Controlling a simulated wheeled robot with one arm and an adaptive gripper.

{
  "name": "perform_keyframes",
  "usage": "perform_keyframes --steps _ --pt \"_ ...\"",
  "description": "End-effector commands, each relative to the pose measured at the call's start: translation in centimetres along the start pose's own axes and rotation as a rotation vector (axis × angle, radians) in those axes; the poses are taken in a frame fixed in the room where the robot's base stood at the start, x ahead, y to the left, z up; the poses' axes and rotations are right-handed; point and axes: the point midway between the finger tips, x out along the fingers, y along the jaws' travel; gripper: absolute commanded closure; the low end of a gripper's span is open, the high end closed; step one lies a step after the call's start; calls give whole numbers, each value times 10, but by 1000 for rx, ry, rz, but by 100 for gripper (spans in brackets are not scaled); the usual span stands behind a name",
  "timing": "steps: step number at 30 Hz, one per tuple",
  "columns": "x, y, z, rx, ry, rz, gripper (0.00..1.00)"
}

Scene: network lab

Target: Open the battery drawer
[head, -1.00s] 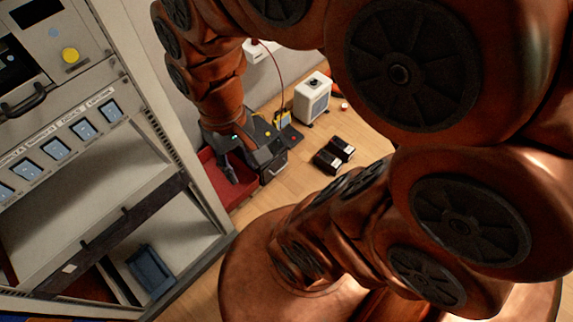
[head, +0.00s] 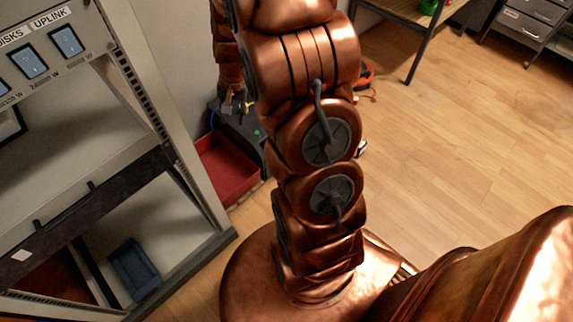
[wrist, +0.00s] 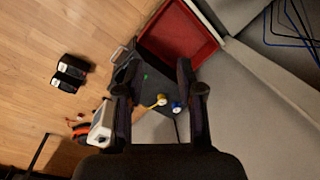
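A dark box with a green light (head: 240,128) stands on the floor beside the red tray, partly hidden behind my arm in the head view. In the wrist view the dark box (wrist: 150,84) lies ahead of my gripper, with yellow and blue round parts on top and a grey handle (wrist: 119,54) at its left end. I cannot tell whether a drawer in it is open. My gripper (wrist: 160,88) is open and empty. Its fingers overlap the box in the picture, and I see no contact. In the head view my arm mostly hides the gripper.
The red tray (head: 228,170) adjoins the box. Two black blocks (wrist: 69,73) lie on the floor left of it in the wrist view, with clear floor between. A white unit (wrist: 103,122) stands close to the left finger. A tall rack (head: 150,100) stands at left in the head view.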

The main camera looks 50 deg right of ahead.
Motion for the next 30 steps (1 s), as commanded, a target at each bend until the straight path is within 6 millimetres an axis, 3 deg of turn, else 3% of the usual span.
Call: perform_keyframes --steps 1,8,15,24,30 --pt "29 9 -15 40 4 -3 63" --pt "115 46 -79 216 47 -28 63" --pt "210 98 -134 402 92 -45 63" --pt "328 176 -182 624 150 -52 63" --pt "375 210 -195 720 174 -51 63"
